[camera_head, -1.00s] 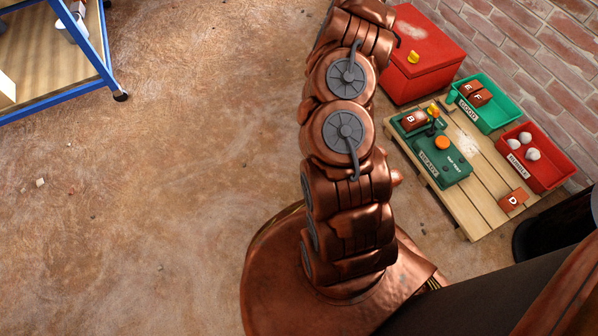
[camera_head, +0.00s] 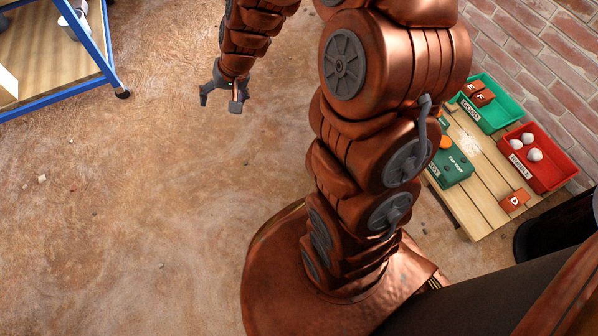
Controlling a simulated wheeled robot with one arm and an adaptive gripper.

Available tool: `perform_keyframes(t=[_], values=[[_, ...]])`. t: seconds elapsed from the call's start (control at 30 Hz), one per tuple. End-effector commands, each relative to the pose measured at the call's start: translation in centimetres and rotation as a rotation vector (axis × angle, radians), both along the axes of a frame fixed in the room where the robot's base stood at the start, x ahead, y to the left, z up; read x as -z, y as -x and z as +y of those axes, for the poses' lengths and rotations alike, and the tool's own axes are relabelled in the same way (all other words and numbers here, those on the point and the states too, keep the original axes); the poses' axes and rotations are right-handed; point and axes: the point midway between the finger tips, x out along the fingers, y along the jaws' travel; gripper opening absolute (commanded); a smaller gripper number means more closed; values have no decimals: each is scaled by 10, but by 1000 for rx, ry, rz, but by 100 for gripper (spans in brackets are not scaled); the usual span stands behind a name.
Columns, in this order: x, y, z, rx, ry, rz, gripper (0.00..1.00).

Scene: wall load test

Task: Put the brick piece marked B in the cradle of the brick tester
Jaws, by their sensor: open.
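My gripper (camera_head: 220,103) is open and empty, hanging above the bare floor at the upper left of centre. It is far to the left of the green brick tester (camera_head: 453,167), which sits on a wooden pallet. My arm hides most of the tester, including its cradle end. The brick piece marked B is hidden behind my arm now. A second earlier it showed on the upper left end of the tester; I cannot tell how well it was seated there.
On the pallet (camera_head: 481,201) lies brick piece D (camera_head: 515,200). A green GOOD bin (camera_head: 500,113) holds pieces E and F (camera_head: 479,93). A red RUBBLE bin (camera_head: 553,172) holds several pale lumps. A blue-framed table (camera_head: 102,55) stands at upper left. The floor between is mostly clear.

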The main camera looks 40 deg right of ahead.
Motion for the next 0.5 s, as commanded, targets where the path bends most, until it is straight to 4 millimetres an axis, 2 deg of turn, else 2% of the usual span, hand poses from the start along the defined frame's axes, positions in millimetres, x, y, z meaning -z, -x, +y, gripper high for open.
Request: perform_keyframes(t=[0.1, 0.23, 0.37, 0.5], values=[[-20, 45, 22, -115, 24, 61, 82], [-35, 100, 35, -225, 58, 151, 82], [-48, 156, 37, -314, 107, 242, 82], [-62, 216, 31, -387, 166, 347, 82]])
